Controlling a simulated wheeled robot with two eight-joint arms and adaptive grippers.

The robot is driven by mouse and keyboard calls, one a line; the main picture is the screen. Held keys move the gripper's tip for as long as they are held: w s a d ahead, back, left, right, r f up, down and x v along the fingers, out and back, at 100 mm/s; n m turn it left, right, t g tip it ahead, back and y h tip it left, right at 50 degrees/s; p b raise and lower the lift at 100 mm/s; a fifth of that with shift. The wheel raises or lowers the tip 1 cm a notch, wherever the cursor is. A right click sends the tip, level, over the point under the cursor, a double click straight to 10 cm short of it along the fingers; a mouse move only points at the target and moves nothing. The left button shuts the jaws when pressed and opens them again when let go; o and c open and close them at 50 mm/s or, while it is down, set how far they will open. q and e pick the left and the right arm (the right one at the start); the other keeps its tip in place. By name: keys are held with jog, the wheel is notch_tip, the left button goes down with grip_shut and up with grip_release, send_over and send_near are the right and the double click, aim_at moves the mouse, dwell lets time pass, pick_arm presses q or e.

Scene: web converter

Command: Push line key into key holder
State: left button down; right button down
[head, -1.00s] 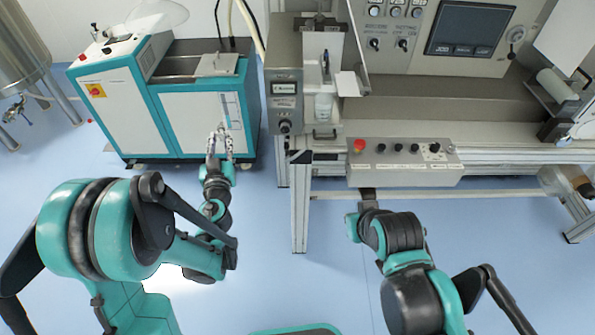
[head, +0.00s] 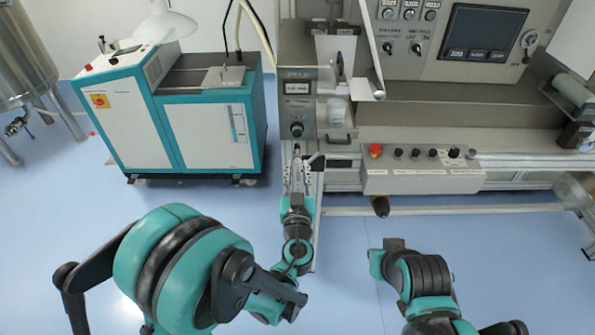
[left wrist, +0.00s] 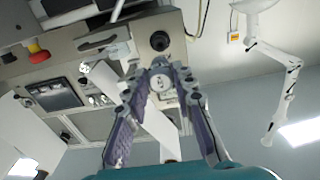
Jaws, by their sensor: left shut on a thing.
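My left gripper (head: 297,163) is in front of and below the grey control box (head: 298,88) in the head view. In the left wrist view its two fingers (left wrist: 160,82) are shut on a small round grey piece (left wrist: 160,84), which looks like the line key. A black round fitting (head: 296,130) on the box front, probably the key holder, is just beyond the fingertips. It also shows in the left wrist view (left wrist: 160,41), apart from the held piece. The key's shaft is hidden.
A control bar (head: 423,172) with a red button (head: 375,150) juts out to the right. A metal frame post (head: 318,220) stands close beside my left gripper. A white and teal cabinet (head: 205,125) is at the left. Open blue floor lies between.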

aim_at(297, 150)
pick_arm(q)
jog(key=shift+w, duration=2.75)
jog(key=shift+w, duration=2.15)
jog(key=c, duration=1.2)
grip_release()
jog(key=shift+s, duration=0.1)
jog(key=s, duration=1.1)
jog(key=shift+s+f, duration=0.25)
jog(key=shift+s, duration=0.15)
